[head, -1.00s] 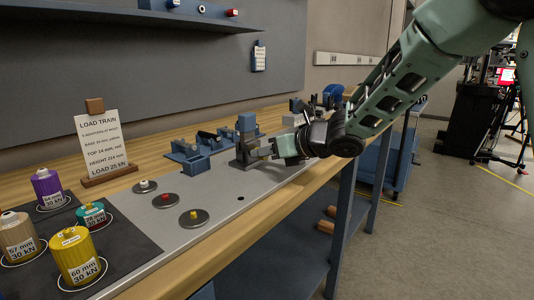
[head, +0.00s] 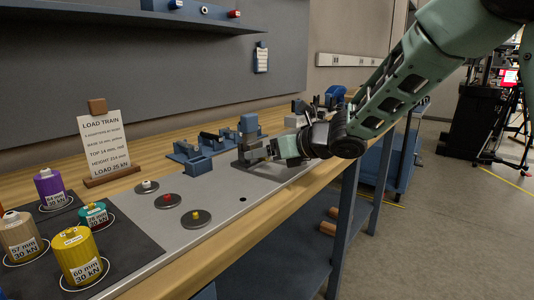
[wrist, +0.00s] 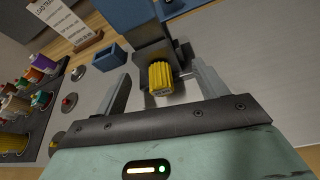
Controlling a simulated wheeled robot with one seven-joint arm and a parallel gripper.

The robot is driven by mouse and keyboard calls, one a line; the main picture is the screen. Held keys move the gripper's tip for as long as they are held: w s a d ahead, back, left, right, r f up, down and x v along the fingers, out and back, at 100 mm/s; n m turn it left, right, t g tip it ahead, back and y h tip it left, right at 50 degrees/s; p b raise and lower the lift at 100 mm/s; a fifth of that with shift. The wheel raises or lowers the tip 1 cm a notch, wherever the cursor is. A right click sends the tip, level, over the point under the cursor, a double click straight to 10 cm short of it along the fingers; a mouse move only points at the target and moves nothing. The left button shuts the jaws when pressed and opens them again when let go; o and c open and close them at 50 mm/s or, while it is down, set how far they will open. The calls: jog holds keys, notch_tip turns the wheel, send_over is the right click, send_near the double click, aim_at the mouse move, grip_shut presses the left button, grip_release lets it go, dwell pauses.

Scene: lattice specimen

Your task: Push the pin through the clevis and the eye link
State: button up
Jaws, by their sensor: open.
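A grey fixture with a blue block on top (head: 248,124) stands on the grey plate; it seems to hold the clevis and eye link, which I cannot tell apart. A yellow ribbed knob (wrist: 161,80), which looks like the pin's head, faces me in the wrist view in front of the grey fixture body (wrist: 152,52). My gripper (head: 268,152) is at the right side of the fixture. In the wrist view my gripper (wrist: 162,74) is open, with one finger on each side of the knob and visible gaps. The pin's shaft is hidden.
Blue cradles (head: 196,158) stand left of the fixture. Round discs (head: 168,201) lie on the plate (head: 225,212). Labelled cylinders, including a yellow one (head: 78,256), stand on a dark mat at front left. A sign (head: 105,140) stands behind.

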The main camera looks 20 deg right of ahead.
dwell(0.3)
jog(key=shift+p+v, duration=0.3)
jog(key=shift+v, duration=2.25)
jog(key=shift+s, duration=0.1)
jog(key=p+v, duration=0.2)
jog(key=v, duration=1.5)
jog(key=shift+s, duration=0.15)
jog(key=shift+r, duration=0.1)
